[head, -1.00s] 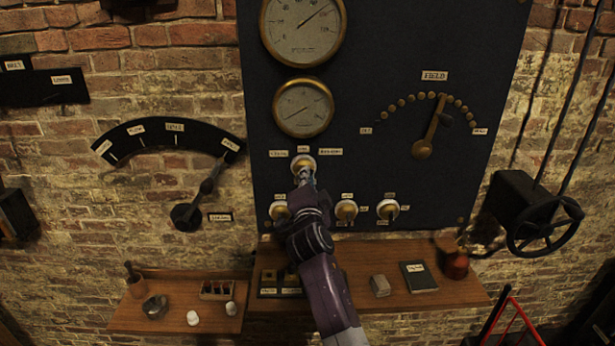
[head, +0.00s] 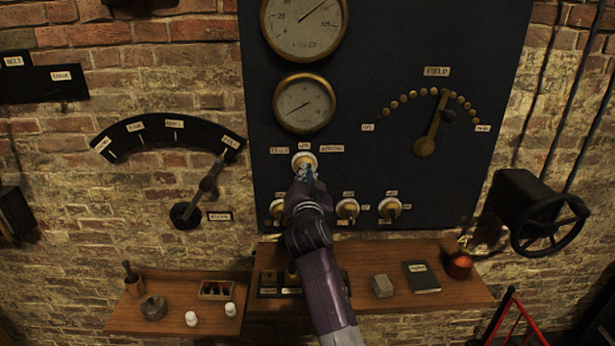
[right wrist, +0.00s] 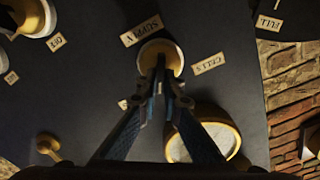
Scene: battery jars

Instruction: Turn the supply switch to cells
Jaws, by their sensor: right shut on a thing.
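The supply switch (head: 303,160) is a round white and brass knob on the dark panel, below the smaller gauge. It also shows in the right wrist view (right wrist: 172,50), where the picture is turned about upside down. In the head view the CELLS plate (head: 279,151) is left of the knob. My right gripper (right wrist: 160,72) is shut on the switch's handle, and its fingers largely hide the handle, so its exact pointing is unclear. My left gripper is not in view.
Below stand several smaller brass and white switches (head: 347,208), close to my right arm. The FIELD lever (head: 432,130) is to the right, and a lever with an arc scale (head: 205,190) is to the left. A wooden shelf (head: 455,290) with small items runs underneath.

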